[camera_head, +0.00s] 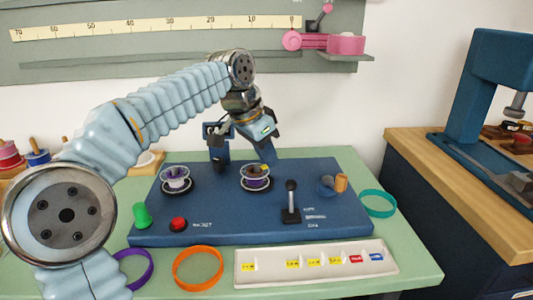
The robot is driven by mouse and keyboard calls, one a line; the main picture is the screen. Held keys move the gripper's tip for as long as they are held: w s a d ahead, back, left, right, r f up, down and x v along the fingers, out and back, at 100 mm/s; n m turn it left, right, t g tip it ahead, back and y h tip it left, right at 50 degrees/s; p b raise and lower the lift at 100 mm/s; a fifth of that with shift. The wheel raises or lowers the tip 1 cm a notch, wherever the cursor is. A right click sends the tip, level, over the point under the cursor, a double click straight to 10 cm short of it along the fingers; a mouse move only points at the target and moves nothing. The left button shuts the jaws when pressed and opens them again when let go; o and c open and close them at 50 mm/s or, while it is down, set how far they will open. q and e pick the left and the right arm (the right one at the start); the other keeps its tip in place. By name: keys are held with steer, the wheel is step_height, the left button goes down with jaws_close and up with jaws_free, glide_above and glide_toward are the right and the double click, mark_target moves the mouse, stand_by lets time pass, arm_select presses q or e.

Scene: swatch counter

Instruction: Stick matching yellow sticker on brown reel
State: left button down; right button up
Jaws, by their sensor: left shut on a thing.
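My left gripper (241,158) hangs over the back of the blue panel (215,215), with its dark fingers pointing down behind the two reels. A reel with white flanges and purple winding (175,179) sits on the panel at the left. No reel is clearly brown. Yellow stickers (313,262) lie in the white tray (262,281) at the front, beside a red and a blue one. My right gripper is not in view.
A black lever (291,200), a red button (179,224), a green knob (140,215) and an orange-brown cylinder (341,183) stand up from the panel. Orange (198,285), purple and teal (379,203) rings lie around it. A blue press (487,95) stands at right.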

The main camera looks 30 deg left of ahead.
arm_select(q)
steer(key=shift+f, duration=0.1)
steer(key=c, duration=1.1)
jaws_free()
steer(key=shift+o, duration=0.2)
steer(key=shift+r, duration=3.55)
